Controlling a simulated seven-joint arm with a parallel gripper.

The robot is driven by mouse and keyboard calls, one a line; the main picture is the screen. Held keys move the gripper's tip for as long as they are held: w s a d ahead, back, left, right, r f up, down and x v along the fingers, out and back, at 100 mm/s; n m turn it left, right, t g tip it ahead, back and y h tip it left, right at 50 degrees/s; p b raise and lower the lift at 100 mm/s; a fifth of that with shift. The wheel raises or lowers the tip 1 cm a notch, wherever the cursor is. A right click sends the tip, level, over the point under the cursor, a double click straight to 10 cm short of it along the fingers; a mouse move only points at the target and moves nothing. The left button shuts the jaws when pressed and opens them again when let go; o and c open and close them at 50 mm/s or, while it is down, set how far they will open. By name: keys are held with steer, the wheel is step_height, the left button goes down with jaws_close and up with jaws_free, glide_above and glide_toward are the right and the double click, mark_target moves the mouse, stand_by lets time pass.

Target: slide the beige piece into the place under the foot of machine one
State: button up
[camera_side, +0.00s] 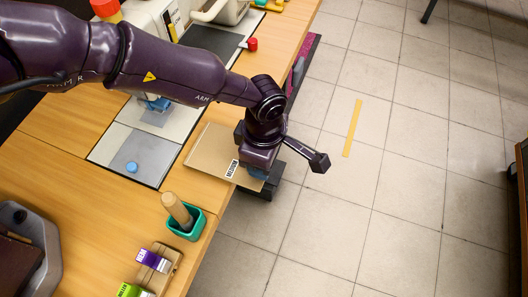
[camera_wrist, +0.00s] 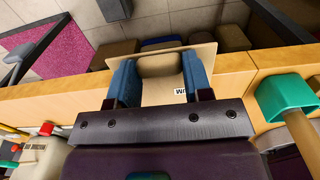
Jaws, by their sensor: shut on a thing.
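The beige piece (camera_side: 208,152) is a flat panel with a white label reading "MEDIUM", at the table's right edge in the side view. My gripper (camera_side: 258,172) is shut on its outer end, near the table edge. In the wrist view the blue fingers of my gripper (camera_wrist: 160,75) stand on both sides of the beige piece (camera_wrist: 165,92), which shows between them. A machine (camera_side: 150,22) stands at the top left, partly hidden by my arm. A small blue foot (camera_side: 156,104) shows over the grey plate below my arm. I cannot tell which machine is number one.
A light mat with grey plates (camera_side: 120,140) bears a blue disc (camera_side: 131,167). A teal cup (camera_side: 188,224) with a wooden handle stands near the front edge. Label holders (camera_side: 152,260) lie below it. A second machine (camera_side: 218,10) stands at the top. Tiled floor lies beyond the table.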

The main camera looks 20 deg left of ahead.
mark_target(203, 144)
steer(key=shift+a, duration=0.1)
steer(key=shift+a+f, duration=0.1)
steer(key=shift+a, duration=2.3)
steer(key=shift+a, duration=2.5)
steer(key=shift+a, duration=0.1)
steer(key=shift+a, duration=1.4)
steer(key=shift+f, duration=0.2)
steer(key=o, duration=1.4)
